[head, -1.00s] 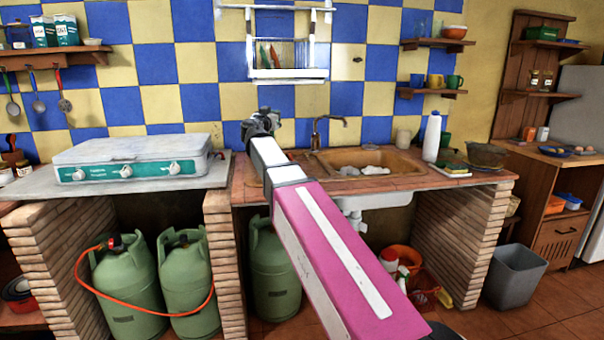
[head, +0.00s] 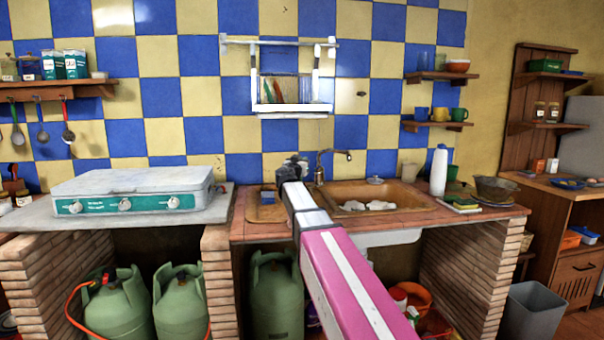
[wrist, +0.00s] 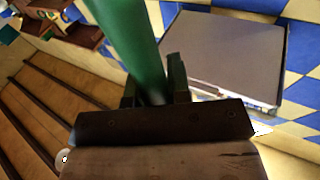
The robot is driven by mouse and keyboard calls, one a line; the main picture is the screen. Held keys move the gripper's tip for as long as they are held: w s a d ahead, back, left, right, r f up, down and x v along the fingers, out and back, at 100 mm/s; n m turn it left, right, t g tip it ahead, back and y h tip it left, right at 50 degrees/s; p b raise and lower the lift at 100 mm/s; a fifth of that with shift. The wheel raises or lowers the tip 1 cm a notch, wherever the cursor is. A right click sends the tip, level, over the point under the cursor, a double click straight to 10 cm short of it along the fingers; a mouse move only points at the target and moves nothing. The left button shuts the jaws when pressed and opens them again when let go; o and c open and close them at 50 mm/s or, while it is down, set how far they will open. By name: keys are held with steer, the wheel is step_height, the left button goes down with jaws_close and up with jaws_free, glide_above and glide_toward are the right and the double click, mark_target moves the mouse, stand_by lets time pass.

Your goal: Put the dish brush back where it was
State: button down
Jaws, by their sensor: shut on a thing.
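My gripper (head: 290,168) is a small dark shape at the far end of my pink and white arm, near the tap at the back of the sink. In the wrist view its two dark fingers (wrist: 155,85) are shut on a green handle, which I take to be the dish brush (wrist: 130,35). The handle runs up and left out of the picture, so its far end is not seen. A brown wooden-looking block fills the bottom of that view. The brush cannot be made out in the head view.
The brown sink (head: 340,190) holds pale items, with the tap (head: 330,162) behind it. A blue sponge (head: 268,194) lies left of it. A white bottle (head: 439,171) stands right. A wall rack (head: 291,110) hangs above. The stove (head: 130,190) is left.

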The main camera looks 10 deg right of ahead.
steer(key=shift+f, duration=2.05)
steer(key=c, duration=1.1)
jaws_free()
steer(key=shift+f, duration=0.15)
steer(key=shift+s, duration=0.1)
steer(key=v, duration=0.7)
steer(key=shift+s+a, duration=0.1)
